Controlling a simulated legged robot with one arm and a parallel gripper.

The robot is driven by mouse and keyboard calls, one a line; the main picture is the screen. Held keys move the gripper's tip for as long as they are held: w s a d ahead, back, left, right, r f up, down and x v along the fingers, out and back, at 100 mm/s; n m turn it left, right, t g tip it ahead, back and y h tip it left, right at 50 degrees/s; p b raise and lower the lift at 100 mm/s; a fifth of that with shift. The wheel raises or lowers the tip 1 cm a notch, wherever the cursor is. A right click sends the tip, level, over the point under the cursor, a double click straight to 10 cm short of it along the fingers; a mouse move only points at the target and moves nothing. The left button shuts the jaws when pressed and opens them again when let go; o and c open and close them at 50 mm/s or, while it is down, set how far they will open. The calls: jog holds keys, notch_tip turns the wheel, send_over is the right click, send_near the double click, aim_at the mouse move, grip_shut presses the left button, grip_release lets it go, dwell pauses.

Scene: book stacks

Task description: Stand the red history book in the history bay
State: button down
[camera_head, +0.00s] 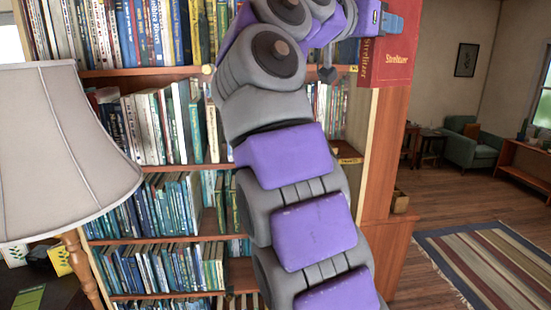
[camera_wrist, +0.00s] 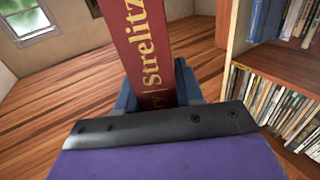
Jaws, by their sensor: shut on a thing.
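The red book (camera_head: 395,52) with gold lettering "Strelitzer" is held up at the top right in the head view, in front of the right end of the bookcase. In the wrist view the red book (camera_wrist: 145,45) stands out from between my blue fingers, its spine towards the camera. My gripper (camera_head: 392,22) is shut on the book; it also shows in the wrist view (camera_wrist: 157,92). The bookcase (camera_head: 160,164) holds several rows of books. My purple and grey arm hides its middle and right part. I cannot tell which bay is history.
A lamp with a pale shade (camera_head: 62,140) stands close at the left. Wooden floor (camera_head: 400,275), a striped rug (camera_head: 480,260) and a green armchair (camera_head: 472,143) lie to the right. In the wrist view, the bookcase side (camera_wrist: 231,40) is right of the book, with open floor at left.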

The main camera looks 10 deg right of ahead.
jog(key=shift+w+a+f+n+t+y, duration=0.25)
jog(key=shift+w+a, duration=0.2)
jog(key=shift+w, duration=0.3)
jog(key=shift+w+a+f+n+t+y, duration=0.15)
jog(key=shift+w+a+f+t, duration=0.1)
jog(key=shift+w+a, duration=0.35)
jog(key=shift+w+d, duration=0.1)
jog(key=shift+w, duration=0.1)
